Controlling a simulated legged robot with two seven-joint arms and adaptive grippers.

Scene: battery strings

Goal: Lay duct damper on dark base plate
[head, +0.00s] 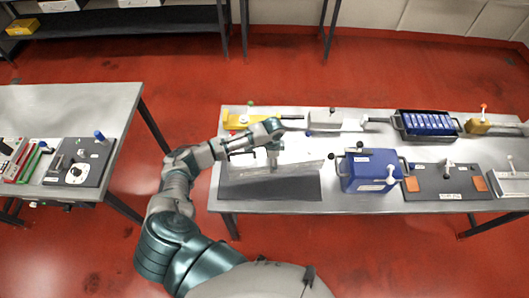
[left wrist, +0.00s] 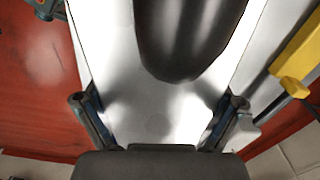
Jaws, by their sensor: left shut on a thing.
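The duct damper (head: 303,167) shows in the head view as a pale grey flat piece over the back part of the dark base plate (head: 272,190). I cannot tell whether it touches the plate. My left gripper (head: 273,158) is over the damper and shut on it. In the left wrist view the gripper's two fingers (left wrist: 162,120) stand on either side of a bright grey surface, seemingly the damper (left wrist: 110,50), with a large dark rounded shape over its middle. The front part of the base plate is bare. My right gripper is not in view.
A blue box (head: 370,172) stands close to the right of the base plate. Behind are a yellow fixture (head: 240,119) and a black tray (head: 430,126) of blue cells. A dark panel (head: 440,183) lies further right. A second bench (head: 75,104) is at the left.

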